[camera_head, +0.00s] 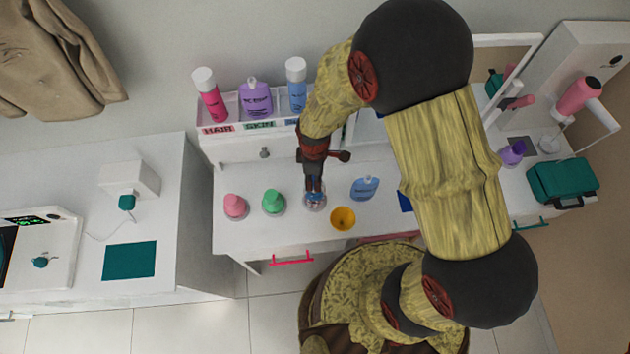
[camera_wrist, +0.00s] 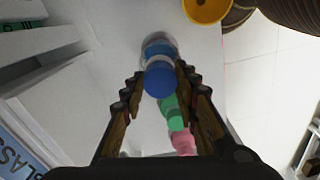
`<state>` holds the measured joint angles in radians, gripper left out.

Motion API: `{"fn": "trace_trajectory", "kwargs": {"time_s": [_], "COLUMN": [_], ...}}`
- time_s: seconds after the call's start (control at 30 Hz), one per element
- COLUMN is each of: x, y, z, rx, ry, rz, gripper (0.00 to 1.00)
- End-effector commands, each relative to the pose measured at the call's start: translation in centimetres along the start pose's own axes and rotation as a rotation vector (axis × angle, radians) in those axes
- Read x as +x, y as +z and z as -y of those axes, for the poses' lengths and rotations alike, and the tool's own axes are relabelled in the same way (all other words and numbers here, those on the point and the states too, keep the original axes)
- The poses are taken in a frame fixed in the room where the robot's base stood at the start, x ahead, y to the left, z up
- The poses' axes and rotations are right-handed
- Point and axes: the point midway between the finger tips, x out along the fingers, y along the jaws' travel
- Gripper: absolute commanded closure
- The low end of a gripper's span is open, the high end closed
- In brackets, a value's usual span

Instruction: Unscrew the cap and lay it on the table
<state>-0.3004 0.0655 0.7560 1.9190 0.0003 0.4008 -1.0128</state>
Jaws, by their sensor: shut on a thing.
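My gripper (camera_head: 314,186) points down over a clear jar (camera_head: 315,203) on the white table (camera_head: 290,232). In the wrist view its fingertips (camera_wrist: 161,76) are shut on a round blue cap (camera_wrist: 160,84). The jar, with blue in it, shows just beyond the cap in that view (camera_wrist: 158,46). I cannot tell whether the cap still sits on the jar's neck.
A yellow bowl (camera_head: 343,219) stands near the front edge, right of the jar. A shelf with pink, purple (camera_head: 256,100) and blue bottles runs behind. Bare tabletop shows in front of the coloured jars.

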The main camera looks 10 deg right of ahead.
Motion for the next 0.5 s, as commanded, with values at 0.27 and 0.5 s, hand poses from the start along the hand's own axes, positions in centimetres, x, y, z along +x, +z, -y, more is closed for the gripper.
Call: {"fn": "trace_trajectory", "kwargs": {"time_s": [0.27,0.5], "x": [-0.01,-0.03], "y": [0.03,0.04], "z": [0.05,0.04], "rx": [-0.357,-0.666], "ry": [-0.001,-0.001], "rz": [0.001,0.001], "gripper": [1.0,1.0]}}
